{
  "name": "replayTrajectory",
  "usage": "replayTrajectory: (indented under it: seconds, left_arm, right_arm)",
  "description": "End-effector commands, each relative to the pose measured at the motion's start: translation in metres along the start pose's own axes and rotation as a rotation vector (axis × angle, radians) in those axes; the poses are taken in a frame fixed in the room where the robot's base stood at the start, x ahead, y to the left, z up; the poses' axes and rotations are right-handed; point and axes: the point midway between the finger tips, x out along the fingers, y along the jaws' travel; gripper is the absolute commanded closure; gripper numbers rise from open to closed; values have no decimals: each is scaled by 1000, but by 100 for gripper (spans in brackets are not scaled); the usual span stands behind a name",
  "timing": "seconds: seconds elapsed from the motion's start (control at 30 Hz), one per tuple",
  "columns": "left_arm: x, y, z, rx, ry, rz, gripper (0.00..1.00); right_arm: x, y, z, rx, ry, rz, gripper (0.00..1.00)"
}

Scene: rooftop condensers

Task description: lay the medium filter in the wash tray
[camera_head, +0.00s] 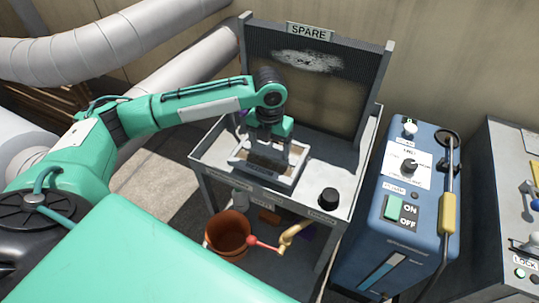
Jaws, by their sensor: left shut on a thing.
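My left gripper (270,150) reaches down from above over the bench, fingers pointing down, shut on what looks like the medium filter (267,163). Only a brownish patch of the filter shows between and beside the fingers. It is inside or just above the pale, rectangular wash tray (263,178), whose raised rim shows around it. I cannot tell whether the filter touches the tray floor. The fingers and wrist hide much of both. My right gripper is not in view.
The tray stands on a grey bench (312,200) with a black knob-like item (328,198) at right. A dark mesh panel marked SPARE (310,75) rises behind. An orange bucket (229,234) sits below. A blue switch cabinet (385,215) stands right.

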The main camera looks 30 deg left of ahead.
Motion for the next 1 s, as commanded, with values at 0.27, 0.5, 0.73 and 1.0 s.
replayTrajectory:
  seconds: [0.27,0.5,0.73,1.0]
  left_arm:
    - [38,0,0,0,1,0,49]
    - [38,0,0,1,-1,0,49]
    - [41,0,0,1,0,0,0]
    - [39,0,0,1,0,0,0]
  right_arm:
    - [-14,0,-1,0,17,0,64]
    - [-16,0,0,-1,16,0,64]
    - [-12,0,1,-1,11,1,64]
    - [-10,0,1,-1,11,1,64]
